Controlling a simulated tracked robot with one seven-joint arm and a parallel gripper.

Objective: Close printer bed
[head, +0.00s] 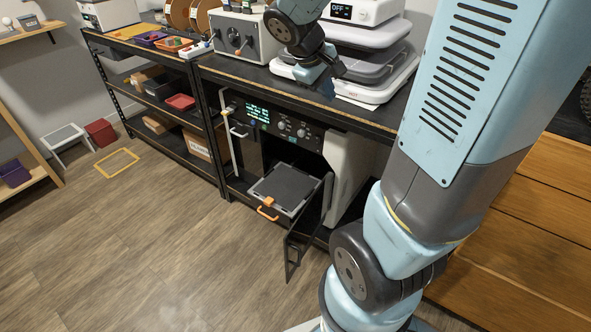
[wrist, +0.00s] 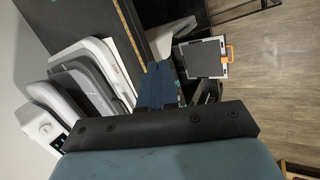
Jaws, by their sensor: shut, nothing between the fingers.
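The printer (head: 283,128) stands on the shelf under the bench, with its dark door (head: 304,230) swung open. Its bed (head: 283,188) is a dark plate in a light frame, slid out through the front opening. An orange handle (head: 268,208) is on the bed's front edge. The bed also shows in the wrist view (wrist: 200,58), with the orange handle (wrist: 229,53) at its right. My gripper (head: 328,84) is above the bench top, near the white machine, apart from the bed. In the wrist view my blue fingers (wrist: 158,88) are together and empty.
A white and grey layered machine (head: 362,50) stands on the bench close to my gripper. A grey box with knobs (head: 243,38) is to its left. The bench edge (head: 300,97) overhangs the printer. The wooden floor (head: 150,230) in front is clear.

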